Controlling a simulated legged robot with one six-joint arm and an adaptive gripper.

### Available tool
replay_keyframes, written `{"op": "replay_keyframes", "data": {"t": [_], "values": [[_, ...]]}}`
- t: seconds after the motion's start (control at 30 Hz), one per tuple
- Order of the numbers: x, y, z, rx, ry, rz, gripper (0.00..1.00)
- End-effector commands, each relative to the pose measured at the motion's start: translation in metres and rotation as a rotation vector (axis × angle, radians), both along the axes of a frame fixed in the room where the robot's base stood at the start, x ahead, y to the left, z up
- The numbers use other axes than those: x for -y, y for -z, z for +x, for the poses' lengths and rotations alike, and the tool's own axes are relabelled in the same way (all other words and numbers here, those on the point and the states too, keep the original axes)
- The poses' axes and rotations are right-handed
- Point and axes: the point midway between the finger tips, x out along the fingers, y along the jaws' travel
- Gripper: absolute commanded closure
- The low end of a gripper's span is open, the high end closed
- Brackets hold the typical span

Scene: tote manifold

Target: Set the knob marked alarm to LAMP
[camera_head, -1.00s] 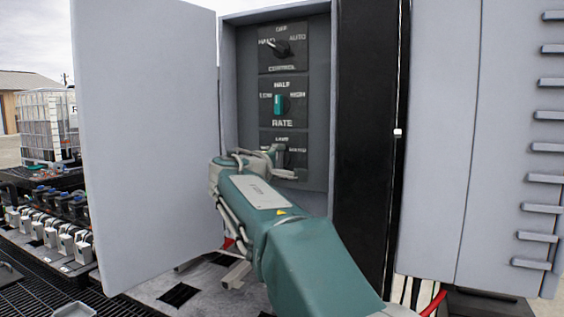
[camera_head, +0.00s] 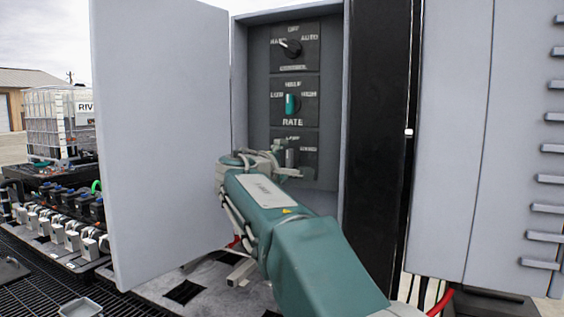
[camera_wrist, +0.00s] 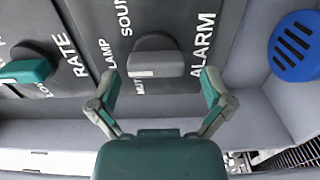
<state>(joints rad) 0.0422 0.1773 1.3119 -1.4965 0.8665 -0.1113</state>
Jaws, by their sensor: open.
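The alarm knob (camera_wrist: 155,62) is a dark grey bar knob on the panel, with ALARM lettered to its right in the wrist view. LAMP shows to its left, SOUND above and MUTE below. My gripper (camera_wrist: 160,75) is open, one finger on each side of the knob's ends; contact cannot be told. In the head view my gripper (camera_head: 282,160) covers much of the alarm plate (camera_head: 309,162).
Above the alarm plate are the RATE knob (camera_head: 291,104), green, and the CONTROL knob (camera_head: 291,47), black. The open cabinet door (camera_head: 160,150) stands left of my arm. A black post (camera_head: 378,150) stands at right. A blue slotted disc (camera_wrist: 295,45) is beyond the panel's edge.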

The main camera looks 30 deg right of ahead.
Motion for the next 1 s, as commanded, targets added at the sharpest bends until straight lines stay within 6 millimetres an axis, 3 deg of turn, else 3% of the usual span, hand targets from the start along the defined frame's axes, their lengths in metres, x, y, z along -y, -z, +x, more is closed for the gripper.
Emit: {"op": "replay_keyframes", "data": {"t": [0.23,0.7,1.0], "values": [[-0.006,-0.002,-0.006,0.002,0.0,-0.001,0.0],[-0.083,0.0,-0.059,0.0,-0.004,-0.004,0.0],[-0.101,0.001,-0.073,0.0,-0.001,-0.003,0.0]]}}
